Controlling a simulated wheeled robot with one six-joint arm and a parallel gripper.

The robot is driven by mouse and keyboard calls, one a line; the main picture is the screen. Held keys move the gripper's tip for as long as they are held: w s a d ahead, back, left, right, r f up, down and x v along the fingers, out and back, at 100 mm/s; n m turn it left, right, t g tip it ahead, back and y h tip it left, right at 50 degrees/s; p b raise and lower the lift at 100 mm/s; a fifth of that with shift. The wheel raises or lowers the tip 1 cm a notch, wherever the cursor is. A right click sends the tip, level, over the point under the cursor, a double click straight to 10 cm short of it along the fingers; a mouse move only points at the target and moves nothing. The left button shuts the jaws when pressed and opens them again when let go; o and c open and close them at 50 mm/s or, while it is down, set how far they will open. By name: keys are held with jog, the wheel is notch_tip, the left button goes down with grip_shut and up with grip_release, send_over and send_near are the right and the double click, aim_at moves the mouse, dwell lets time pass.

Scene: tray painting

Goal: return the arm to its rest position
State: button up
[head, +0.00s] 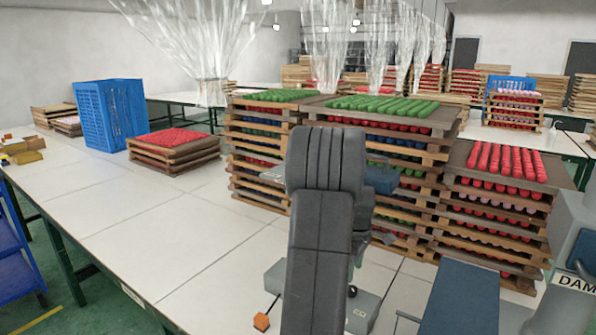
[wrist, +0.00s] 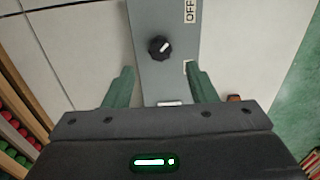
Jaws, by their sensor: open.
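My arm (head: 320,225) rises through the middle of the head view and hides part of the tray stacks behind it. The gripper end is not clearly visible there. In the wrist view my gripper (wrist: 159,85) has its two green fingers spread apart with nothing between them. Beyond the fingers is a grey control box (wrist: 165,20) with a black knob (wrist: 159,46) and an "OFF" label. In the head view a grey box (head: 366,308) sits on the table beside my arm. I cannot tell how far the fingers are from the control box.
Tall tray stacks (head: 262,153) with green and red pieces stand behind my arm, with another stack (head: 500,205) at right. A blue crate (head: 105,115) and a low stack (head: 174,153) stand at left. The white table (head: 150,230) is clear at front left.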

notch_tip(320, 180, down, 7)
jog(key=shift+r, duration=0.15)
jog(key=shift+r, duration=0.15)
